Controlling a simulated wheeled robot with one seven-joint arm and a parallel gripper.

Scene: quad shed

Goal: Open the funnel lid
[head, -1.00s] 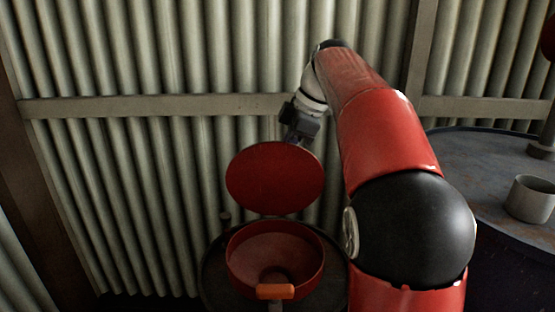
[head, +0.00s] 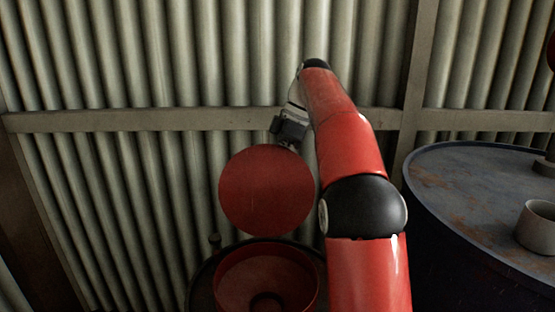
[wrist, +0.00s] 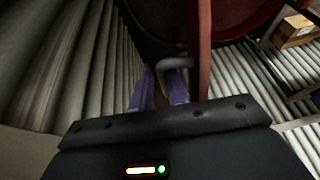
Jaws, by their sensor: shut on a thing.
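The funnel lid (head: 266,190) is a round red disc, raised nearly upright above the red funnel (head: 228,278), whose bowl lies open below it. In the wrist view the lid (wrist: 204,55) shows edge-on as a red strip beside the fingers. My gripper (head: 292,146) is at the lid's top edge in the head view, partly hidden behind it and my arm. In the wrist view my gripper (wrist: 160,88) has its purple fingers shut on a grey bent lid handle (wrist: 172,64).
The funnel sits on a dark drum (head: 200,283) by the corrugated wall (head: 130,160). A blue drum (head: 450,215) with a grey cup (head: 538,226) stands at the right. The wrist view shows a cardboard box (wrist: 295,30) at upper right.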

